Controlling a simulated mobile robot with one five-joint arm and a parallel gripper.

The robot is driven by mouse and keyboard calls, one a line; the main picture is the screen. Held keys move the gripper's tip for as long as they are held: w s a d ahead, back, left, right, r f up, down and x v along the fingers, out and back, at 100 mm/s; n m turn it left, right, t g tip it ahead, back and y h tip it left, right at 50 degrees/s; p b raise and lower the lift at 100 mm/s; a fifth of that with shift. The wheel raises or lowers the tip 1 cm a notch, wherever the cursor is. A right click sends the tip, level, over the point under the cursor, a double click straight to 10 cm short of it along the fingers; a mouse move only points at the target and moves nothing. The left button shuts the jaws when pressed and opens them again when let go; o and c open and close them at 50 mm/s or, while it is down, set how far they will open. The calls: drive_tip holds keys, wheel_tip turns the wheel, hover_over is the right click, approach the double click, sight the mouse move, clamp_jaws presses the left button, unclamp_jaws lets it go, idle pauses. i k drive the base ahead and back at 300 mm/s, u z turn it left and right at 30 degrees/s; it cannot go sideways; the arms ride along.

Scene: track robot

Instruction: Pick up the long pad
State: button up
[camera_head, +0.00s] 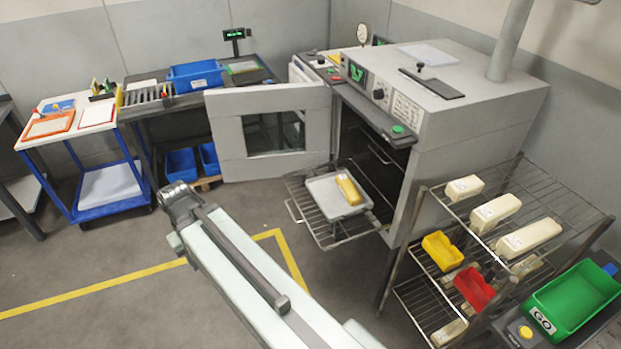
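Three cream pads lie apart on the top shelf of a wire rack at the right. The longest, the long pad (528,238), is nearest the front. A medium pad (495,213) lies behind it and a short pad (464,188) behind that. The long pad lies flat, with nothing touching it from above. My arm reaches from the bottom edge to a dark joint at centre left, well left of the rack. My gripper cannot be made out.
An oven (470,110) with its door (268,165) open stands behind the rack. Its pulled-out shelf bears a grey tray (325,198) with a yellow block (349,190). A green bin (572,297) stands right of the rack. Lower shelves hold yellow (441,250) and red (474,288) bins.

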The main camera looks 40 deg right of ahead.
sight(345, 185)
drive_tip(key=u, duration=0.1)
drive_tip(key=i, duration=1.3)
drive_tip(key=z, duration=0.7)
drive_tip(key=k, duration=0.75)
drive_tip(key=z, duration=0.15)
drive_tip(key=i, duration=0.9)
drive_tip(key=u, duration=0.05)
